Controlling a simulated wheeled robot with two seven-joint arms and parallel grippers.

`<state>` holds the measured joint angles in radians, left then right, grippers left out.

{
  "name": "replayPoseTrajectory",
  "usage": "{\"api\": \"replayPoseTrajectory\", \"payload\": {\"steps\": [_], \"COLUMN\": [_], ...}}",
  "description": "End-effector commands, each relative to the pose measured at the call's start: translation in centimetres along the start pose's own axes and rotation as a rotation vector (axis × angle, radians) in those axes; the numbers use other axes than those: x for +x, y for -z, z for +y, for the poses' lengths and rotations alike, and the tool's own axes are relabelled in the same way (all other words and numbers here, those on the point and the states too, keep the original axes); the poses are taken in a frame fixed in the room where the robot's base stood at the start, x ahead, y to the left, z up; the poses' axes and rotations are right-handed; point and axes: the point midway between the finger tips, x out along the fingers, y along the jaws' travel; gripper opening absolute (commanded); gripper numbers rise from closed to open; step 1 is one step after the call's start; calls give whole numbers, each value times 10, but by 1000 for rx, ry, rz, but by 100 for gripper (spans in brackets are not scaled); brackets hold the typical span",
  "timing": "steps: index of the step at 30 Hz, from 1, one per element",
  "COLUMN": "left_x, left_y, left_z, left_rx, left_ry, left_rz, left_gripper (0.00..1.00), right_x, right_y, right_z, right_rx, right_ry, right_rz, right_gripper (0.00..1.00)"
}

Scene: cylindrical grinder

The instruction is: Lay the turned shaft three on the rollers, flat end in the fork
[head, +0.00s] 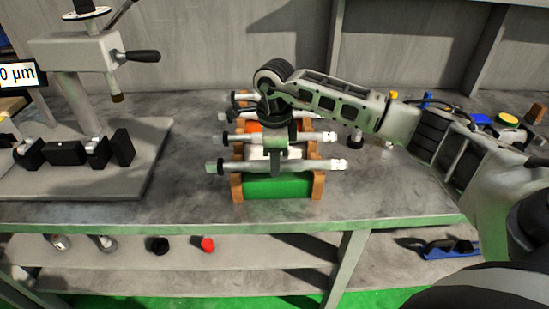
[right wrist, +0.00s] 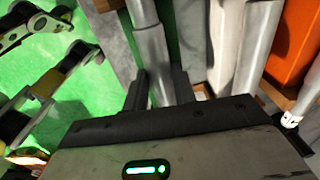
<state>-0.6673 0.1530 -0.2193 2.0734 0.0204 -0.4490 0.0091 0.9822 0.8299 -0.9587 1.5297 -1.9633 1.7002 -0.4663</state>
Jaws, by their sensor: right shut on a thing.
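Several turned shafts lie across a wooden-sided rack (head: 236,188) in the middle of the bench in the head view. The nearest shaft (head: 235,167) lies level over the green section, with a dark left end and a pale right end. My right gripper (head: 276,158) reaches down over it from the right and is shut on its middle. In the right wrist view this shaft (right wrist: 152,50) runs between the two dark fingers (right wrist: 158,92). I cannot read which number it bears. Black blocks (head: 66,153), seemingly the rollers and fork, stand empty on a grey plate (head: 75,185) at left. My left gripper is out of view.
A grey measuring stand (head: 80,55) with a black handle rises over the plate. Bare bench (head: 185,160) lies between plate and rack. Other shafts (head: 255,138) lie close behind the held one. Small parts lie at the right, and a lower shelf holds a red cap (head: 208,245).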

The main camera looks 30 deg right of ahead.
Motion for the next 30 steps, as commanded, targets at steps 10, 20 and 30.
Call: {"api": "replayPoseTrajectory", "payload": {"steps": [10, 20, 30], "left_x": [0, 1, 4], "left_y": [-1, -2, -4], "left_z": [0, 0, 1], "left_rx": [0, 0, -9], "left_ry": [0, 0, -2], "left_rz": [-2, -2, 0], "left_gripper": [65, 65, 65], "right_x": [-4, 1, -56], "right_y": [-1, 0, 0], "right_z": [-1, 1, -1], "right_rx": [1, 0, 0], "right_ry": [5, -3, 6], "right_rz": [-6, 3, -4], "right_gripper": [46, 52, 52]}}
